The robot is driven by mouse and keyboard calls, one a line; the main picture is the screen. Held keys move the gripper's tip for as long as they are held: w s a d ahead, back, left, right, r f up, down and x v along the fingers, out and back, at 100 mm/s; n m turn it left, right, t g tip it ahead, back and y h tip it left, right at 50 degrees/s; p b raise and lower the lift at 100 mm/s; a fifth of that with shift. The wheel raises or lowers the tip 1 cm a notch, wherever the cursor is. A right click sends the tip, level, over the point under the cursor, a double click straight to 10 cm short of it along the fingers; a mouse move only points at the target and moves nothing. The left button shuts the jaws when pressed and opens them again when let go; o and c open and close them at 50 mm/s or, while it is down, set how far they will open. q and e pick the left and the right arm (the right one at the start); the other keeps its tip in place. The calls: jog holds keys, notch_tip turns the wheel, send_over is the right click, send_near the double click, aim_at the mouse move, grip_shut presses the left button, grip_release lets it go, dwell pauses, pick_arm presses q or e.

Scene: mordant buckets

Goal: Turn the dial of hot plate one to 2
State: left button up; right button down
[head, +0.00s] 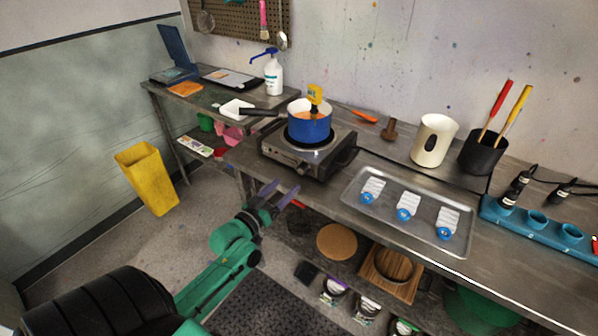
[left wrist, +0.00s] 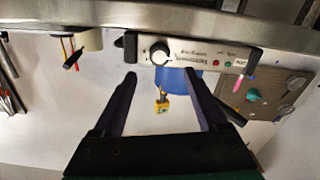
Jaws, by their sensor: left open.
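The hot plate (head: 283,156) stands at the front edge of the steel bench, with a blue pot (head: 310,128) on it. In the left wrist view, its front panel (left wrist: 205,56) appears upside down, with a round dark dial (left wrist: 160,53) and small lights. The dial's setting is too small to read. My left gripper (head: 280,194) is open and empty, in front of and below the hot plate, apart from it. In the left wrist view, its two fingers (left wrist: 165,95) point toward the panel, and the dial shows between and beyond the tips. My right gripper is not in view.
A metal tray (head: 385,225) with several blue-capped items lies right of the hot plate. The pot's dark handle (head: 258,112) sticks out left. A lower shelf holds a cork disc (head: 337,241) and a wooden box. A yellow bin (head: 147,178) stands on the floor at left.

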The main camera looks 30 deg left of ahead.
aim_at(301, 172)
pick_arm(q)
jog(key=w, duration=0.8)
jog(key=shift+w+d, duration=0.1)
jog(key=shift+w, duration=0.1)
jog(key=shift+s, duration=0.1)
grip_shut()
